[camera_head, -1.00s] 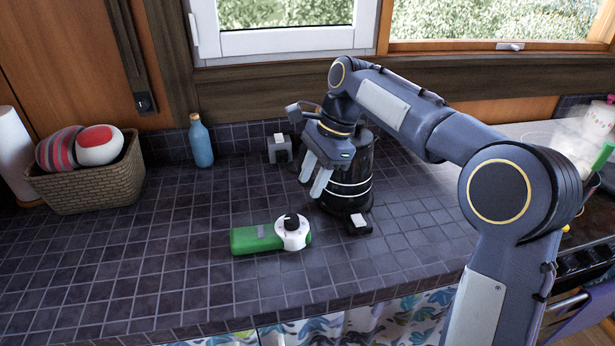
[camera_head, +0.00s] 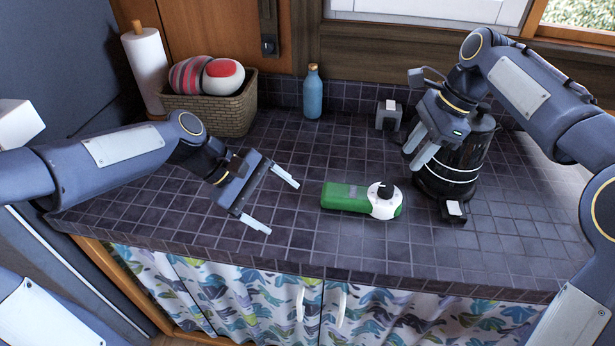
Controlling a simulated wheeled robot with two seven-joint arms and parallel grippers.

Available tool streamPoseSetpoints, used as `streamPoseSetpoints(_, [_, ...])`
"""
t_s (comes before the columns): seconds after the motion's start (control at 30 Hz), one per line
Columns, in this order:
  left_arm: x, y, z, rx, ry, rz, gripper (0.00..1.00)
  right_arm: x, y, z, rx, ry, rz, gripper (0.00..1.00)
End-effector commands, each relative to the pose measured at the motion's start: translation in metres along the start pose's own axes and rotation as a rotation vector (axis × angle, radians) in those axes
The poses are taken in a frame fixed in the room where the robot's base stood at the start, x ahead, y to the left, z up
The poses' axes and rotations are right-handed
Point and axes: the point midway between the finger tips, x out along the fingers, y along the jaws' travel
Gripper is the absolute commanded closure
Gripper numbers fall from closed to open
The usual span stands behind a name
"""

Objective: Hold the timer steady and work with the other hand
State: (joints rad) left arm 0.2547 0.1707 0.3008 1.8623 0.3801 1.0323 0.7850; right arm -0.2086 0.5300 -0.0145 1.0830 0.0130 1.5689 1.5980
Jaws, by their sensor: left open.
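The timer (camera_head: 347,197) is a green block with a white dial and a black knob at its right end. It lies on the dark tiled counter. My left gripper (camera_head: 284,205) is open and empty, to the left of the timer and apart from it, with its fingers pointing toward it. My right gripper (camera_head: 417,155) is above and to the right of the timer, in front of the black kettle-like vessel. Its two fingers point down with a gap between them, and nothing shows in the gap.
The black vessel (camera_head: 462,165) with white bands stands right of the timer. A blue bottle (camera_head: 313,95), a small grey box (camera_head: 388,116), a wicker basket (camera_head: 222,112) with round cushion-like items and a paper roll (camera_head: 146,65) stand at the back. The counter's front middle is clear.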

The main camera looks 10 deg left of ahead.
Motion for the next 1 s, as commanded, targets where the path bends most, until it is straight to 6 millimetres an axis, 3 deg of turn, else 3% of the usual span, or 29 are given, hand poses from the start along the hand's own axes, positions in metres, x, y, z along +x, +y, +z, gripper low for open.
streamPoseSetpoints(0.2, [0.042,0.053,-0.028,-0.354,-0.249,0.029,0.18,0.0,0.0,0.0,0.0,0.0,0.0,0.64])
streamPoseSetpoints(0.4, [0.065,0.081,-0.046,-0.576,-0.411,0.038,0.18,0.0,0.0,0.0,0.0,0.0,0.0,0.64])
streamPoseSetpoints(0.67, [0.08,0.091,-0.049,-0.659,-0.474,0.038,0.18,0.0,0.0,0.0,0.0,0.0,0.0,0.64])
streamPoseSetpoints(1.0, [0.125,0.1,-0.028,-0.657,-0.472,0.035,0.18,0.0,0.0,0.0,0.0,0.0,0.0,0.64])
